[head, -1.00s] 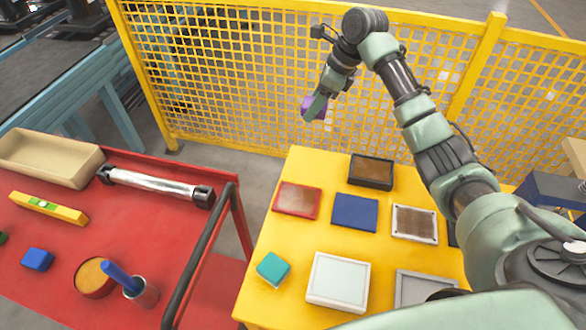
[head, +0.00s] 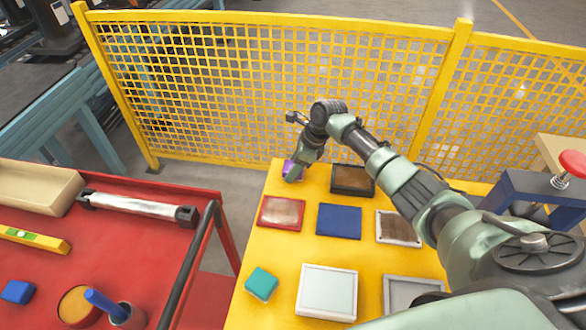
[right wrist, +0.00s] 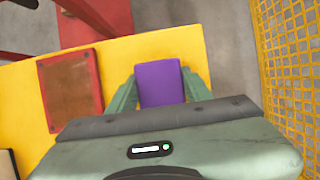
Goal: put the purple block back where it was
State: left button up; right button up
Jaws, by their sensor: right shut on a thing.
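The purple block (right wrist: 160,84) is between the fingers of my right gripper in the right wrist view. In the head view the purple block (head: 290,167) shows at the tips of my right gripper (head: 293,173), over the far left corner of the yellow table (head: 270,240). I cannot tell if the block touches the table. My right gripper (right wrist: 158,88) is shut on it. A red-rimmed tray (head: 282,212) lies just nearer than the gripper, and a dark tray (head: 352,180) lies to its right. My left gripper is not in view.
A blue square (head: 339,221), a white-rimmed tray (head: 398,228), a pale tray (head: 327,292), a grey tray (head: 413,291) and a teal block (head: 262,284) are on the yellow table. A yellow mesh fence (head: 270,85) stands behind. A red cart (head: 130,255) is at left.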

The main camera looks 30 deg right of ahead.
jog(key=shift+f, duration=0.35)
jog(key=shift+f, duration=0.1)
jog(key=o, duration=1.3)
jog(key=v, duration=1.2)
